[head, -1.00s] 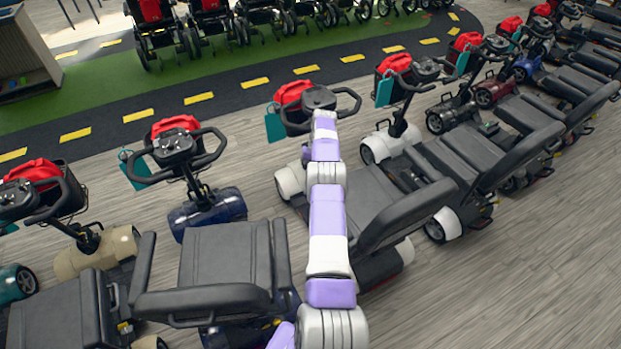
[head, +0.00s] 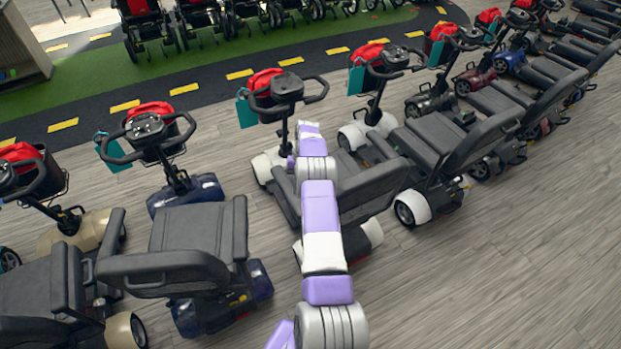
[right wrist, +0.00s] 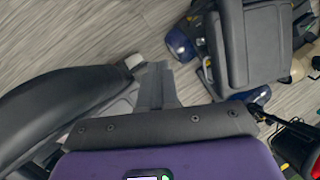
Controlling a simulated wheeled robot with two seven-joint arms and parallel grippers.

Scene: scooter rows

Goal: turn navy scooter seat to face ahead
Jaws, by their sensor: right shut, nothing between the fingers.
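The navy scooter (head: 186,192) stands left of centre in the head view, with its handlebar toward the far lane. Its dark grey seat (head: 188,228) has the backrest (head: 160,273) at the near left, so the seat looks skewed against the scooter's length. The seat also shows at the top right of the right wrist view (right wrist: 252,42), beside navy body parts. My right gripper (right wrist: 155,75) is shut and empty, apart from that seat. In the head view my own right arm hides it, above the neighbouring white-fendered scooter. My left gripper is out of view.
The white-fendered scooter (head: 270,166) stands right of the navy one, its backrest (head: 375,190) partly behind my arm. A beige scooter (head: 68,232) stands close on the left. More scooters line up to the right. Bare wood floor (head: 480,270) is free at the lower right.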

